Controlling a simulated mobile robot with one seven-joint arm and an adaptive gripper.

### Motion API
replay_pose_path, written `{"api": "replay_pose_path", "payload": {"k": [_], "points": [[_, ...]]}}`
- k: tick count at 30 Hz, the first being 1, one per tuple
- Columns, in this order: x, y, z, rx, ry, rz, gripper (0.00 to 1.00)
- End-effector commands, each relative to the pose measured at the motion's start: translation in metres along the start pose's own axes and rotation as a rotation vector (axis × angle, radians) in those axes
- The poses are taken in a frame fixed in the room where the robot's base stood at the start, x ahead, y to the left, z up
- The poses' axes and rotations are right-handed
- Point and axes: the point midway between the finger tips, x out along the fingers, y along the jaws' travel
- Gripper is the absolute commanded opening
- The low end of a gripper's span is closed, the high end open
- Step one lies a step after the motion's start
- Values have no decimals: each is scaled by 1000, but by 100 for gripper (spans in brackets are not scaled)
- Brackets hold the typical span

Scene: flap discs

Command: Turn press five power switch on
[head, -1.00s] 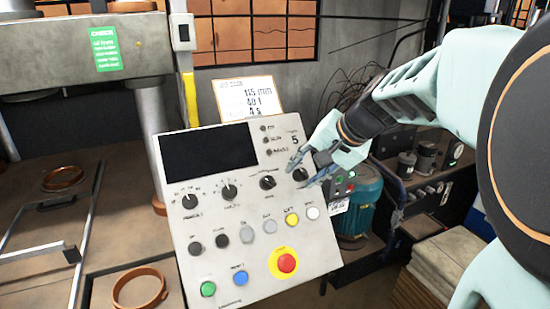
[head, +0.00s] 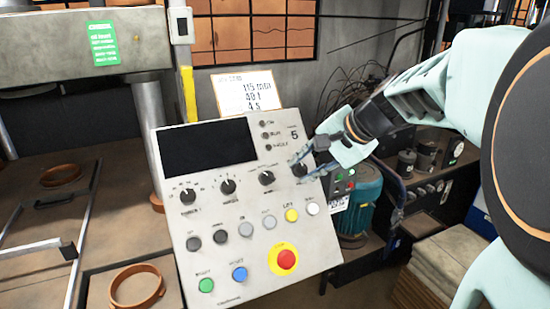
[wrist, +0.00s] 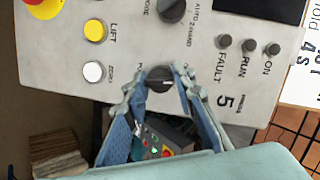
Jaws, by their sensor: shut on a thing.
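The press control panel (head: 225,272) marked 5 is a light grey sloped console. Its power switch (wrist: 160,82) is a small black rotary knob at the panel's right edge, beside the number 5. My gripper (head: 304,169) reaches in from the right, its blue-grey fingers on both sides of this knob. In the wrist view my gripper (wrist: 160,76) is shut on the knob, one finger at each side. The fingers partly cover its label and, in the head view, much of the knob. The three indicator lamps (head: 264,135) by the 5 look dark.
Another black knob (head: 267,178) sits just left of the gripped one. Coloured buttons and a red emergency stop (head: 287,259) lie below. A paper sign (head: 246,92) stands behind the panel. A teal motor (head: 358,200) stands close on the right, below my gripper.

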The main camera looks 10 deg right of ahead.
Motion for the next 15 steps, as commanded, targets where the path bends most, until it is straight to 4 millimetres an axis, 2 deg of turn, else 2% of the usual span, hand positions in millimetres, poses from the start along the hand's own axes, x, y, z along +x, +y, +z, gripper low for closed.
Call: {"api": "replay_pose_path", "payload": {"k": [15], "points": [[1, 2, 0, 459, -26, -118, 0]]}}
